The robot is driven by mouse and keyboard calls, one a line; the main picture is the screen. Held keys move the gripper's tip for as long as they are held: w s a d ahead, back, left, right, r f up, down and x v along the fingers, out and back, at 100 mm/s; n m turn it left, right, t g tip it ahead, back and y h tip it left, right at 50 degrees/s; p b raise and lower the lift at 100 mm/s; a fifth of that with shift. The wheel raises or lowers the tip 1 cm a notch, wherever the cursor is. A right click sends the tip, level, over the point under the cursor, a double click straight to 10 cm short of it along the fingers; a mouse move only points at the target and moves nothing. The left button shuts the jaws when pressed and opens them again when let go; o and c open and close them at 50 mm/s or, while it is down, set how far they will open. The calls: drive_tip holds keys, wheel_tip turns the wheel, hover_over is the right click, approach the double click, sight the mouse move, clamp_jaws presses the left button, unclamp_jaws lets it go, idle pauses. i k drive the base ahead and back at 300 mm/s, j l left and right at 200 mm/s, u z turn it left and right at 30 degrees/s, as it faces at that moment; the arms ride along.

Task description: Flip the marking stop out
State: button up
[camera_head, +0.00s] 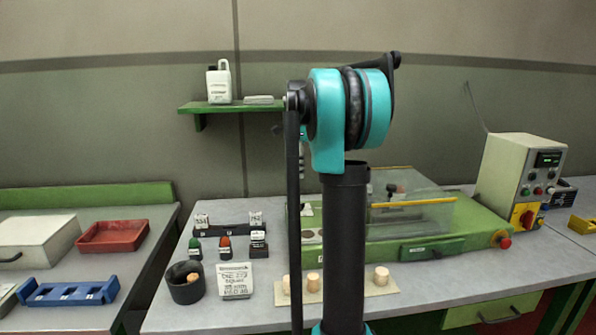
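I cannot make out a marking stop for certain. A green marking machine (470,232) with a clear cover (425,218) stands on the grey bench, and my arm hides part of its left side. A yellow strip (413,203) runs along the cover. A dark green labelled block (432,249) sits on the machine's front face. My arm stands upright in front of the bench, and I see no gripper fingers in this view.
Pale stoppers (381,276) stand on a board (373,289) at the bench front. A black cup (185,284), a printed card (236,281) and small bottles are to the left. A control box (520,180) stands at the right.

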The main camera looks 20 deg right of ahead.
sight(505, 244)
drive_tip(key=k, duration=1)
